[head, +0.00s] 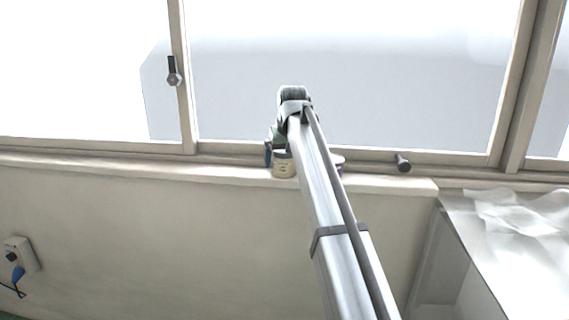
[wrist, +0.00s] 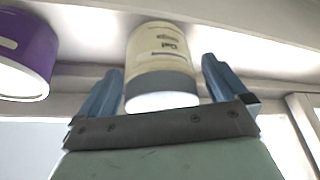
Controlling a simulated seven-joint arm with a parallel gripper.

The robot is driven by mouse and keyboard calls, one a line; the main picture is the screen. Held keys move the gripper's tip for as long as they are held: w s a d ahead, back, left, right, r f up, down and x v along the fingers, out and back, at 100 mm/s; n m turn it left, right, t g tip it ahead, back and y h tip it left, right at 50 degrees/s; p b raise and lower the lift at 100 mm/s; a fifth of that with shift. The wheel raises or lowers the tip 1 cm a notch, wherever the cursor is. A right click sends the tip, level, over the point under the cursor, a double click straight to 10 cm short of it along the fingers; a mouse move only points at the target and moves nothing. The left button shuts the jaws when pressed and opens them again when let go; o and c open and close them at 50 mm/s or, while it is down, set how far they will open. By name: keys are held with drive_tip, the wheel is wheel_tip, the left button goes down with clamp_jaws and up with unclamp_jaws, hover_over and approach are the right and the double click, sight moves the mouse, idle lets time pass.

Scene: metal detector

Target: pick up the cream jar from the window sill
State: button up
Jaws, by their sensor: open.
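The cream jar (head: 284,165) stands on the window sill (head: 225,176) in the head view, just left of my arm. In the wrist view the cream jar (wrist: 163,50) has a cream label, a grey band and a pale round end facing the camera. My gripper (wrist: 163,70) is open, with one blue finger on each side of the jar in that picture. I cannot tell whether either finger touches it. In the head view my gripper (head: 277,148) is at the jar, mostly hidden by my own arm.
A purple container (wrist: 27,55) stands beside the jar at the left of the wrist view; in the head view the purple container (head: 339,161) is partly behind my arm. The window frame (head: 230,148) runs close behind. A dark knob (head: 403,163) is on the right. The sill's left stretch is clear.

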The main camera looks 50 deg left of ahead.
drive_tip(key=shift+a+f, duration=0.1)
drive_tip(key=shift+f, duration=0.1)
drive_tip(key=c, duration=1.1)
drive_tip(key=shift+r, duration=0.1)
drive_tip(key=shift+c, duration=0.2)
